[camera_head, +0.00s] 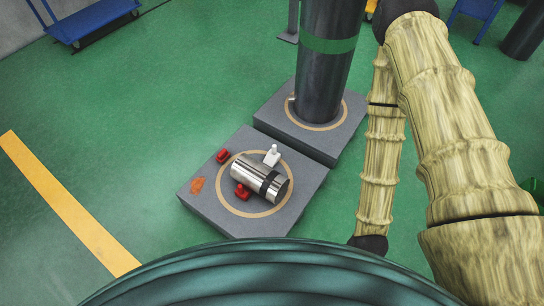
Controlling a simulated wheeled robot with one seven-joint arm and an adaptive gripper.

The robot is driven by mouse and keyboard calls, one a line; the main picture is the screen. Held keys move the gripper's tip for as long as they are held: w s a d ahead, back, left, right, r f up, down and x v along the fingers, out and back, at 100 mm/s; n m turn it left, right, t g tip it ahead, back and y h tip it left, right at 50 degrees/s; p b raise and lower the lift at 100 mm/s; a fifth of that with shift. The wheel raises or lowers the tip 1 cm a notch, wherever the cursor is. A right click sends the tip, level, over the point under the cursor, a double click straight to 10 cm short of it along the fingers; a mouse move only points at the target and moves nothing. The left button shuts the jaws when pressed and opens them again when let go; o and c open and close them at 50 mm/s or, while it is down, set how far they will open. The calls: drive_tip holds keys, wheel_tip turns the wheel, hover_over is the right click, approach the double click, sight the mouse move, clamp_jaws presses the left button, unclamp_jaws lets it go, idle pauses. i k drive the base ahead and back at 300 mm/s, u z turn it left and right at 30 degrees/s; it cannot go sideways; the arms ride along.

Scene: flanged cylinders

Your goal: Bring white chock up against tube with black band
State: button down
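A shiny steel tube with a black band (250,174) lies on its side on a grey slab (206,206), inside a tan ring. The band is near its lower right end. The white chock (272,156) stands on the slab just beyond the tube's upper right side; I cannot tell whether they touch. My gripper is not in view; my forearm runs down the right side to a black joint, and what lies past it is hidden behind my teal body.
One red chock (242,192) is at the tube's near side, another (223,156) beyond its left end. A tall dark cylinder with a green band (325,70) stands on a second slab (270,118) behind.

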sight(272, 158)
drive_tip(key=k, duration=0.5)
drive_tip(key=z, duration=1.05)
drive_tip(key=i, duration=2.05)
drive_tip(key=u, duration=2.65)
